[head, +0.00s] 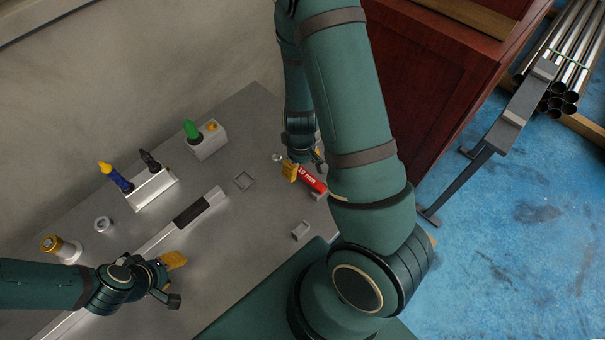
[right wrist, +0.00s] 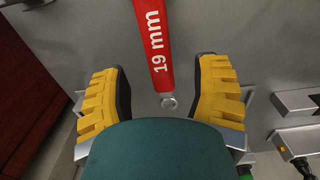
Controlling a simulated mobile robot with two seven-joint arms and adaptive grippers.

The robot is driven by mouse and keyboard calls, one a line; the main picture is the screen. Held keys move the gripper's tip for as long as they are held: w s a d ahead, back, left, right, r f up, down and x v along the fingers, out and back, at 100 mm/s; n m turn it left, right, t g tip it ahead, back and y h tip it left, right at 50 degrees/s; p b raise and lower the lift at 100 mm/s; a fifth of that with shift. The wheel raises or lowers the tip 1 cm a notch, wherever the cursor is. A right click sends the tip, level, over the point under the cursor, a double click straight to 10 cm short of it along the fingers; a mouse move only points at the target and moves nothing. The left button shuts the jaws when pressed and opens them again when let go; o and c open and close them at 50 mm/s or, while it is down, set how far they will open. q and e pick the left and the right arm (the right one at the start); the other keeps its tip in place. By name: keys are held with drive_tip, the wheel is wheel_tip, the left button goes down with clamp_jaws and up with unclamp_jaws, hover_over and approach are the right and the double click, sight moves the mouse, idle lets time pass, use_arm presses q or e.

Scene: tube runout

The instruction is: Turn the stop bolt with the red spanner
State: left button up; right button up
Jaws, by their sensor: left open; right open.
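The red spanner (head: 314,181), marked 19 mm, lies near the table's right edge, partly hidden by my right arm in the head view. My right gripper (head: 304,166) is open over it. In the right wrist view the spanner (right wrist: 153,45) runs between the two yellow-padded fingers of the gripper (right wrist: 161,82), with a gap on each side. My left gripper (head: 172,280) is open and empty over the table's near left part. I cannot pick out the stop bolt.
A long rail with a dark block (head: 190,211) crosses the grey table (head: 255,215). Behind it stand a holder with blue-yellow and black tools (head: 152,188), a block with a green piece (head: 207,143) and a ring (head: 103,224). A gold-topped cylinder (head: 60,247) is near my left arm.

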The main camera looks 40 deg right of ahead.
sight(301, 171)
use_arm(q)
drive_tip(key=shift+f, duration=0.4)
use_arm(e)
drive_tip(key=shift+f, duration=1.6)
drive_tip(key=shift+o, duration=0.2)
drive_tip(key=shift+r, duration=0.1)
clamp_jaws()
use_arm(q)
wheel_tip(301, 171, up, 3)
drive_tip(key=shift+p, duration=1.2)
use_arm(e)
wheel_tip(301, 171, up, 10)
